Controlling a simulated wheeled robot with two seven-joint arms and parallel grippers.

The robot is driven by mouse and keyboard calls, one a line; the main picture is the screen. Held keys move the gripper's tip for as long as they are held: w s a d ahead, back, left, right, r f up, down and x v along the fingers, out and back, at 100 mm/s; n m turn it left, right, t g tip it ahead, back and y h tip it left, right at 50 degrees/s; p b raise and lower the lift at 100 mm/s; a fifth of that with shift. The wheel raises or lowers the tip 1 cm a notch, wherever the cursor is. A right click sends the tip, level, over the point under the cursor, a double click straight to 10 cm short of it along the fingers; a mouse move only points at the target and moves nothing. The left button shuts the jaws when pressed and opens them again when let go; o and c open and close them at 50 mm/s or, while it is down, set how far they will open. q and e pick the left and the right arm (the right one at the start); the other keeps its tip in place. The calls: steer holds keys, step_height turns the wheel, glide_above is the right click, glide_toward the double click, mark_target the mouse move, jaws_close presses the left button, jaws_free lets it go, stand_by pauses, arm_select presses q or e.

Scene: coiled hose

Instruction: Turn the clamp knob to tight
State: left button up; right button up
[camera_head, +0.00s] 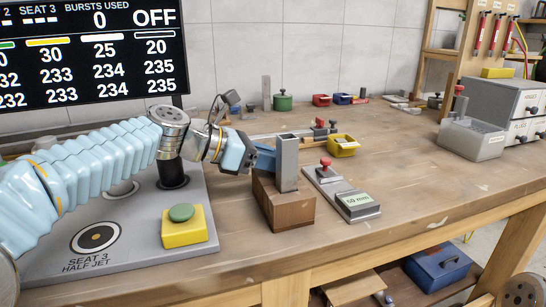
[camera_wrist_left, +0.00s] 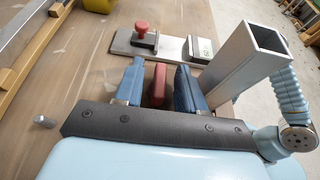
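In the left wrist view, a red bar-shaped piece (camera_wrist_left: 156,84), which looks like the clamp knob, stands between the two blue fingers of my left gripper (camera_wrist_left: 160,80). The fingers are apart, one on each side of it. A narrow gap shows on the right; contact on the left is unclear. In the head view my left gripper (camera_head: 262,157) reaches in behind the grey square post (camera_head: 287,163) on a brown block (camera_head: 286,205). The red piece is hidden there. No marking of tight or loose is readable.
The hollow post also rises close right of the fingers in the wrist view (camera_wrist_left: 240,65). A yellow box with a green button (camera_head: 184,227) stands at front left.

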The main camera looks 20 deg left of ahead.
arm_select(q)
steer(key=shift+d, duration=0.1)
jaws_close()
steer(key=shift+w+r+m+g+h+p, duration=0.1)
steer(key=shift+r+m+g+h+p, duration=0.05)
steer(key=shift+m+g+h+p, duration=0.4)
steer(key=shift+m+g+h, duration=0.25)
steer(key=shift+m+g, duration=0.7)
jaws_free()
